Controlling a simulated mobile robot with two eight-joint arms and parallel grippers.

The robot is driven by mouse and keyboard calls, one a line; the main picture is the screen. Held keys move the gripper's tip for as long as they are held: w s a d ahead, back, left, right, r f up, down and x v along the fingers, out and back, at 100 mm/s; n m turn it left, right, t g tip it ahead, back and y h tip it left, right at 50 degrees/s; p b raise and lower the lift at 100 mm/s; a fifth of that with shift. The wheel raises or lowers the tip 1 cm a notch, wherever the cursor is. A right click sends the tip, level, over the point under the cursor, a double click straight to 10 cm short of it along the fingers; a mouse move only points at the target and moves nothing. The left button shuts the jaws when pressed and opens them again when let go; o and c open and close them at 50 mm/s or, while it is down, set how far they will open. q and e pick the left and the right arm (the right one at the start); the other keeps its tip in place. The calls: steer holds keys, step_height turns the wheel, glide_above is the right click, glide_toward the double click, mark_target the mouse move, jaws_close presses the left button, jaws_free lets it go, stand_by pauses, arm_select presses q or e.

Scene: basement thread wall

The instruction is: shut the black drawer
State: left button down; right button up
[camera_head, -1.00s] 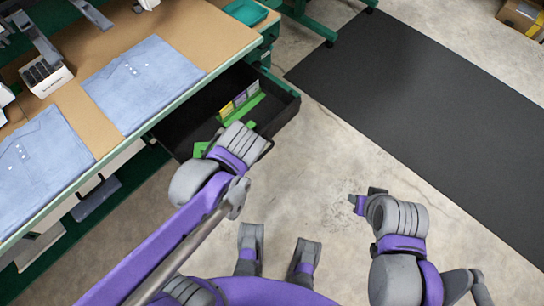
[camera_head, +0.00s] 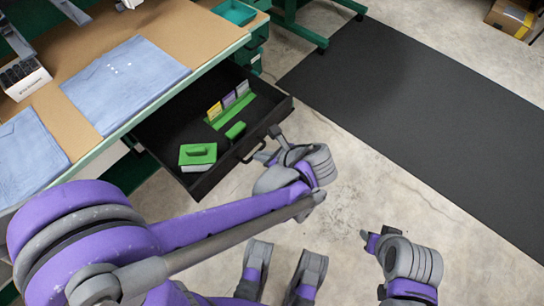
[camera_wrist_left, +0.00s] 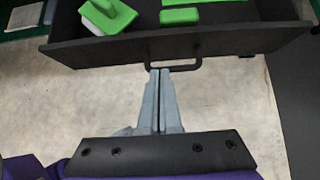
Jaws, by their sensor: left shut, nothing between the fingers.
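The black drawer (camera_head: 187,112) stands pulled out under the workbench, and its front also shows in the left wrist view (camera_wrist_left: 110,50). Its dark bar handle (camera_wrist_left: 185,68) is on the front face. My left gripper (camera_head: 262,156) is just outside the drawer front. In the left wrist view its grey fingers (camera_wrist_left: 160,73) are shut and empty, with the tips at the handle. I cannot tell whether they touch it. My right gripper (camera_head: 368,238) hangs over the floor, away from the drawer, and its fingers are too small to read.
In the drawer lie a green-topped block (camera_head: 197,154), a small green piece (camera_head: 235,130) and a green holder with cards (camera_head: 228,112). Folded blue shirts (camera_head: 125,80) and a teal tray (camera_head: 234,12) are on the bench. A black mat (camera_head: 420,110) covers the floor at right.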

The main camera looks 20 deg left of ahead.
mark_target(242, 147)
arm_select(q)
steer(key=a, duration=0.1)
steer(key=w+a, duration=0.1)
steer(key=a+f, duration=0.1)
steer(key=shift+w+a, duration=0.25)
steer(key=shift+a, duration=0.05)
steer(key=shift+w+a, duration=0.2)
steer(key=shift+a, duration=0.3)
steer(key=w+a, duration=0.3)
steer(key=a, duration=0.5)
steer(key=w+a, duration=0.4)
steer(key=a, duration=0.5)
steer(key=w+a, duration=0.3)
steer(key=a, duration=0.5)
steer(key=shift+w+a+b, duration=0.15)
steer(key=shift+w+b, duration=0.1)
steer(key=shift+b, duration=0.1)
